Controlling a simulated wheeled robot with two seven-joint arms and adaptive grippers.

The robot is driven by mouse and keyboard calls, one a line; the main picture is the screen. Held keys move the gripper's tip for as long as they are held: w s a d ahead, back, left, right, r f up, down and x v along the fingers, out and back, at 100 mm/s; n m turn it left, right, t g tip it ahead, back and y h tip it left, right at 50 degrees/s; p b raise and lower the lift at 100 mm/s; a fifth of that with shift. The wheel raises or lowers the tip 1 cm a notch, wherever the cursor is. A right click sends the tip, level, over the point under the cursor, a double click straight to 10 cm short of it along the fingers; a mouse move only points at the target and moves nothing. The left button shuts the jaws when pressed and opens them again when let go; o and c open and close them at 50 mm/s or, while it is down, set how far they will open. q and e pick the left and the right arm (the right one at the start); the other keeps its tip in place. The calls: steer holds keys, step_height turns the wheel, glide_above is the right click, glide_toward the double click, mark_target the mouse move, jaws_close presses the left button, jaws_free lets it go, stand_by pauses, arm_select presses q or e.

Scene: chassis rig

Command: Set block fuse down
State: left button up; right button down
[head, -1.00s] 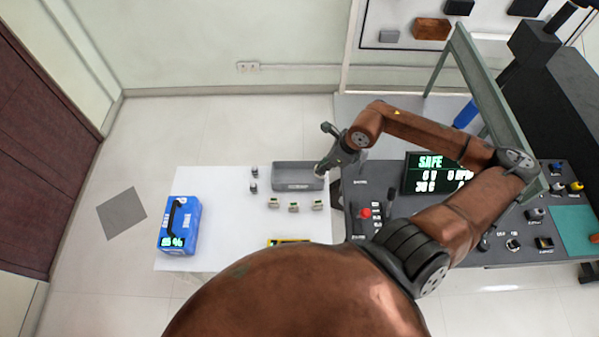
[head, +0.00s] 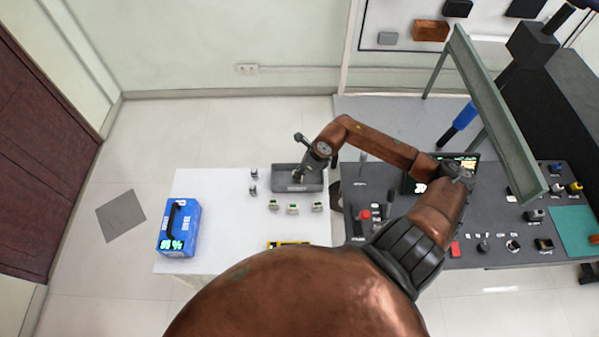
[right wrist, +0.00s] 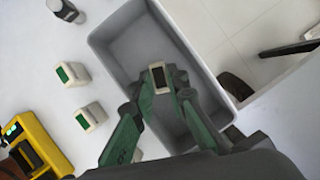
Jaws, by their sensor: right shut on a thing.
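The block fuse (right wrist: 159,77), a small pale block with a dark face, is held between the fingertips of my right gripper (right wrist: 161,80). In the right wrist view it is over the inside of a grey tray (right wrist: 111,78); I cannot tell whether it touches the tray floor. In the head view my right gripper (head: 298,176) reaches into or just above the tray (head: 312,184), hiding part of it, and the fuse is too small to make out. My left gripper is not in view.
Several pale blocks with green faces (head: 292,208) stand in front of the tray on the white table (head: 215,205). Small dark cylinders (head: 253,189) stand left of it. A yellow device (head: 288,244) and a blue case (head: 180,235) are on the table. The grey console (head: 470,235) is right.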

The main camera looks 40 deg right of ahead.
steer(key=shift+f, duration=0.35)
steer(key=c, duration=1.9)
jaws_free()
steer(key=shift+f, duration=0.1)
steer(key=v, duration=1.2)
steer(key=shift+d, duration=0.1)
